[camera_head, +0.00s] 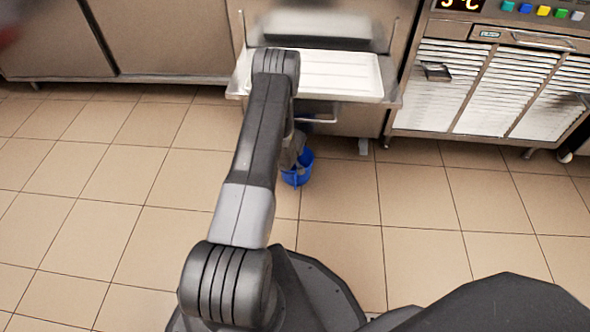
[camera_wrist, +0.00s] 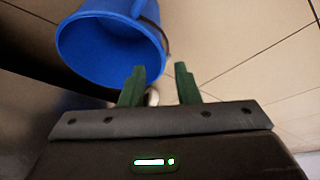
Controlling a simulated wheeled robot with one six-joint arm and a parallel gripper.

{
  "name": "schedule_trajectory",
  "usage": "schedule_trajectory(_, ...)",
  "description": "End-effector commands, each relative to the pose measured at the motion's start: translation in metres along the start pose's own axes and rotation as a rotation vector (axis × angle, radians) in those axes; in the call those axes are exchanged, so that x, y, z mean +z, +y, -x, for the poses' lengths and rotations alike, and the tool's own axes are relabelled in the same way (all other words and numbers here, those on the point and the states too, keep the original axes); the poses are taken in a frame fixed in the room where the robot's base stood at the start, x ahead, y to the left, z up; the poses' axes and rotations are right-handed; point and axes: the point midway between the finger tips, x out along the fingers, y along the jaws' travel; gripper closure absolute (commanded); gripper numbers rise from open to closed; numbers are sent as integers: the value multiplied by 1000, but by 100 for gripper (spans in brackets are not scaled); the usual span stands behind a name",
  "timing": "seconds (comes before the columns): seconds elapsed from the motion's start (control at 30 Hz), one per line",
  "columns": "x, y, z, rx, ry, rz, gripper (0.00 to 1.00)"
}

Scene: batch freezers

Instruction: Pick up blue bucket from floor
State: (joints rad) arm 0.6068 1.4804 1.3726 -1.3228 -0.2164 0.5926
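The blue bucket (camera_head: 304,168) is on the tiled floor in front of a steel machine, partly hidden behind my arm in the head view. In the wrist view the bucket (camera_wrist: 100,45) fills the upper left, its open mouth facing the camera and a dark handle along its right side. My gripper (camera_wrist: 160,85) has two green fingers with a clear gap between them. The left finger's tip overlaps the bucket's lower right rim in the picture; I cannot tell whether they touch. The right finger is over floor tiles. In the head view my gripper is mostly hidden by my arm.
A white tray (camera_head: 335,73) sits on a steel shelf just above and behind the bucket. A steel machine with louvred panels (camera_head: 460,85) stands at the right, and steel cabinets (camera_head: 160,38) at the left. The floor (camera_head: 100,190) is clear to both sides.

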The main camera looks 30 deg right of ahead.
Motion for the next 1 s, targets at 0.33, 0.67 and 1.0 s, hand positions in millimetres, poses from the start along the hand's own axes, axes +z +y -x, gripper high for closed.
schedule_trajectory(0.33,1,0,-58,0,0,-1,71)
schedule_trajectory(0.67,5,3,-94,0,0,-1,71)
schedule_trajectory(1.0,3,3,-112,0,0,0,71)
